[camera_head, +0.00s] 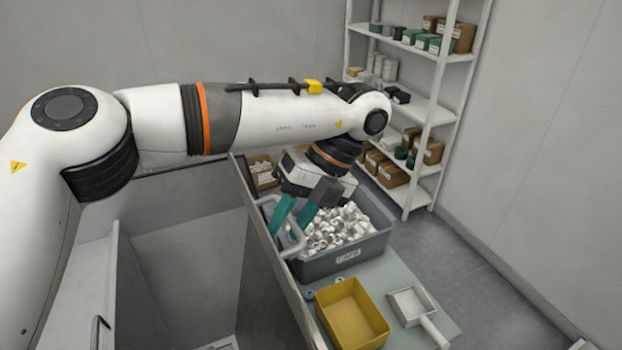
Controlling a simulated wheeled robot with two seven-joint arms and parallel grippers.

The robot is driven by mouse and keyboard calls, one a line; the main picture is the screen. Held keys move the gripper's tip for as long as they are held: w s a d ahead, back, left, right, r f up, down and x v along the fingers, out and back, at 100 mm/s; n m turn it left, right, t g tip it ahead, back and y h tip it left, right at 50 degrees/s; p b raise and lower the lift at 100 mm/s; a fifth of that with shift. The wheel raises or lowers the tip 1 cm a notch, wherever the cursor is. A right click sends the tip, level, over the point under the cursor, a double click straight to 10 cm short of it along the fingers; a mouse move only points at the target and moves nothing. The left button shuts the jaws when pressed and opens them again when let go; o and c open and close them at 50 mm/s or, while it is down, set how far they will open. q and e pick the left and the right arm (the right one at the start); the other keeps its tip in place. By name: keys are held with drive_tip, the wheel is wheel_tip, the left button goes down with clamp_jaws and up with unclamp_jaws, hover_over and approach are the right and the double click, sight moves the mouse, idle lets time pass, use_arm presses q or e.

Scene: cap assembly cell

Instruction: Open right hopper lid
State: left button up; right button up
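A grey open-topped box (190,262), which looks like the hopper, stands in the lower left centre. An upright panel (262,238) along its right side looks like its raised lid. A pale curved handle (293,243) shows at the panel's right face. My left gripper (288,224) reaches over from the left, and its teal fingers point down at the handle. The fingers show a gap, but whether they clasp the handle is not clear. My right gripper is not in view.
A grey bin (348,258) of white caps stands right beside the handle. A yellow tray (352,311) and a white scoop (411,304) lie in front of it on the table (385,272). A stocked shelf (440,113) stands behind; the floor to the right is clear.

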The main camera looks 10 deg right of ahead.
use_arm(q)
drive_tip(key=p+v, duration=0.4)
drive_tip(key=v, duration=0.6)
